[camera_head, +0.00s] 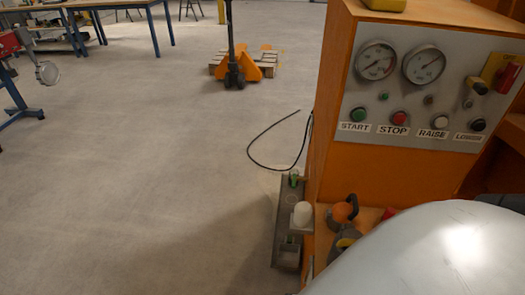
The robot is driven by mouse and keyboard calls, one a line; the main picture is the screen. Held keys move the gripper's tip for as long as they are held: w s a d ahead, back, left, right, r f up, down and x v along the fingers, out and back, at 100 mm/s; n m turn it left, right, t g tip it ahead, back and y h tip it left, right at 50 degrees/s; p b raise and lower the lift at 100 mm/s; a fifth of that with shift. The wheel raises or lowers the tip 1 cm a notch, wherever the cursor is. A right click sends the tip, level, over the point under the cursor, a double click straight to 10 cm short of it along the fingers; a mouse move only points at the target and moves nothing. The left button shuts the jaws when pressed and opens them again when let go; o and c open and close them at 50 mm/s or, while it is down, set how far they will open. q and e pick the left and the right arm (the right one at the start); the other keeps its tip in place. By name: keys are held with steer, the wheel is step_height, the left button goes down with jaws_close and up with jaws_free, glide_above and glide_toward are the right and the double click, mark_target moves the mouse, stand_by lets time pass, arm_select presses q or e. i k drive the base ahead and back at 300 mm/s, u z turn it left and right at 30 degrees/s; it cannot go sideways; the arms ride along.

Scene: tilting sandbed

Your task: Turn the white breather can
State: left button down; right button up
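A small white can (302,214) stands upright low on the left side of the orange machine cabinet (350,165). It sits by a narrow grey plate (290,205) with green fittings, above a small grey box (289,256). I take it for the breather can; it is small and its markings cannot be made out. Neither of my grippers is in view, and nothing is seen touching the can.
A control panel (425,88) with gauges and buttons faces me. An orange-and-black part (345,210) lies right of the can. A large pale rounded surface covers the lower right. A black cable (250,150) loops over the floor.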

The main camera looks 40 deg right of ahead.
mark_target(303, 212)
steer(key=u, duration=1.05)
steer(key=i, duration=0.7)
steer(key=z, duration=2.3)
